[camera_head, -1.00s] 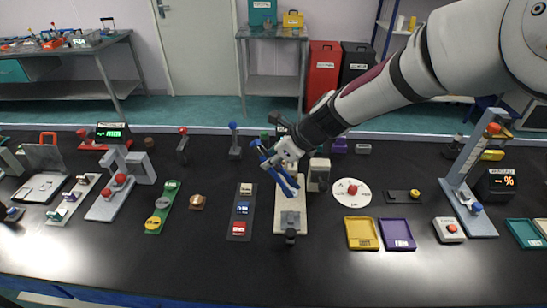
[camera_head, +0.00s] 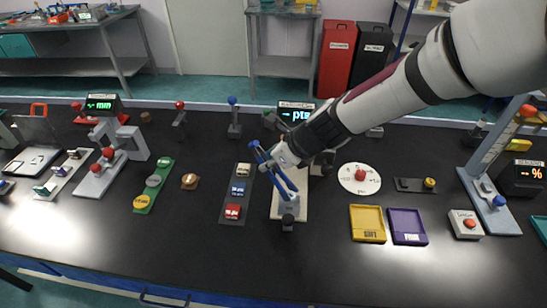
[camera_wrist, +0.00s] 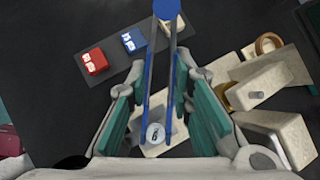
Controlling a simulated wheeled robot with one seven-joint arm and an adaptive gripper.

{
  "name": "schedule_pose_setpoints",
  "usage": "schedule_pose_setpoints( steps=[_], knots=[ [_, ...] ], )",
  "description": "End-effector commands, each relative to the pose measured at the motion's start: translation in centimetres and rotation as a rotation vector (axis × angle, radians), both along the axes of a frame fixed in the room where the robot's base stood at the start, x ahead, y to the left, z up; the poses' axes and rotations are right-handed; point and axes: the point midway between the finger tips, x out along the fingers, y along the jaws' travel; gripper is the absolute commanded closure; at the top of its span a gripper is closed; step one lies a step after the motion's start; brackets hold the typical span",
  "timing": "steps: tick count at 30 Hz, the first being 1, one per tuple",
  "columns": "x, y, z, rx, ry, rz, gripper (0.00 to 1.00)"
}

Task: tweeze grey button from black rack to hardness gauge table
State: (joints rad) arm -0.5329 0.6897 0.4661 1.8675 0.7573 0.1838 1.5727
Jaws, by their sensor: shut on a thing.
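My gripper (camera_head: 284,158) is shut on a pair of blue tweezers (camera_head: 266,163), gripping them between its teal pads in the wrist view (camera_wrist: 165,105). A small pale grey button (camera_wrist: 155,133) with a dark mark shows at the tweezer tips, apparently pinched between them. The tips are over the beige hardness gauge base (camera_head: 279,212), close to its grey table; contact cannot be told. My gripper hides much of the gauge body. A black rack (camera_head: 409,184) at the right holds a yellow button (camera_head: 429,183).
A dark rack with beige, blue and red blocks (camera_head: 232,211) stands left of the gauge. A black knob (camera_head: 288,221) rises at the gauge's front. A white dial plate (camera_head: 360,178), a yellow tray (camera_head: 367,223) and a purple tray (camera_head: 407,226) are to the right. The front table strip is clear.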

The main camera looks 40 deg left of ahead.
Motion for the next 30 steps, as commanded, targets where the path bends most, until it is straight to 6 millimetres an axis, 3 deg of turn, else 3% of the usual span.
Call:
schedule_pose_setpoints(
  steps=[10, 11, 30],
  knots=[
    [-0.04, 0.01, -0.05, 0.0, 0.0, 0.0, 1.0],
    [-0.04, 0.01, -0.05, 0.0, 0.0, 0.0, 0.78],
    [-0.09, 0.03, 0.42, 0.001, -0.001, -0.001, 0.78]
  ],
)
